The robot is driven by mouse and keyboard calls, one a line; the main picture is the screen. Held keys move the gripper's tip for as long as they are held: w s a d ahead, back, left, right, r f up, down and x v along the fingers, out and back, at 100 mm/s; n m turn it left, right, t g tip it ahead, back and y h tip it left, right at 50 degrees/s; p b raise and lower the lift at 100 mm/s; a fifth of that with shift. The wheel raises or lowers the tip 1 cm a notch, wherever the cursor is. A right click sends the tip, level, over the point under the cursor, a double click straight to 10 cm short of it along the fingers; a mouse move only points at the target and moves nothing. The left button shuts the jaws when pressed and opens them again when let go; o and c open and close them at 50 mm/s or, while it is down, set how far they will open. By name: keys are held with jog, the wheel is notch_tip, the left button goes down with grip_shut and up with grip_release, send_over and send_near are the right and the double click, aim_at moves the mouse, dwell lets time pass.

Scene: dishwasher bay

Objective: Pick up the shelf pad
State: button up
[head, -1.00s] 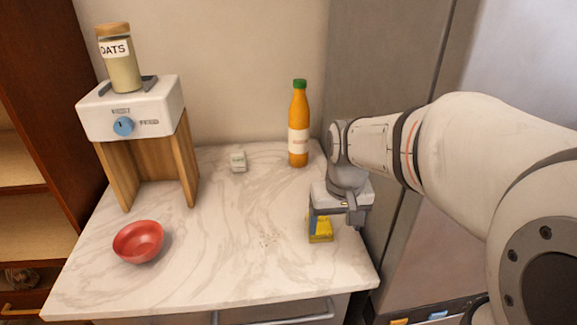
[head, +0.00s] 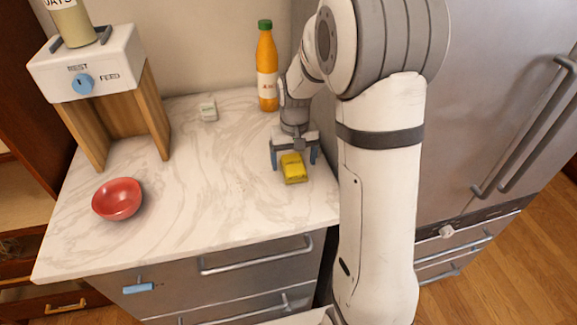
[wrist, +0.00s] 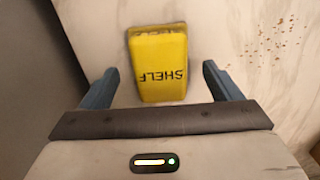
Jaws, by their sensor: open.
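The shelf pad (head: 293,168) is a small yellow block lying on the marble counter near its right side. In the wrist view the shelf pad (wrist: 159,64) shows the word SHELF, upside down. My gripper (head: 295,162) is just behind it in the head view, pointing down. In the wrist view my gripper (wrist: 165,82) has its two blue-grey fingers apart, one on each side of the pad's near end. Bare counter shows between the pad and each finger, so they do not touch it. The gripper is open and holds nothing.
An orange bottle (head: 267,68) stands behind my gripper. Crumbs (wrist: 268,38) lie beside the pad. The counter's middle is clear.

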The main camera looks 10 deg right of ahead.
aim_at(294, 162)
jog(key=shift+f, duration=0.9)
jog(key=shift+c, duration=0.3)
jog(key=c, duration=1)
notch_tip(294, 162, up, 10)
jog(key=shift+r+b, duration=0.1)
jog(key=shift+b, duration=0.2)
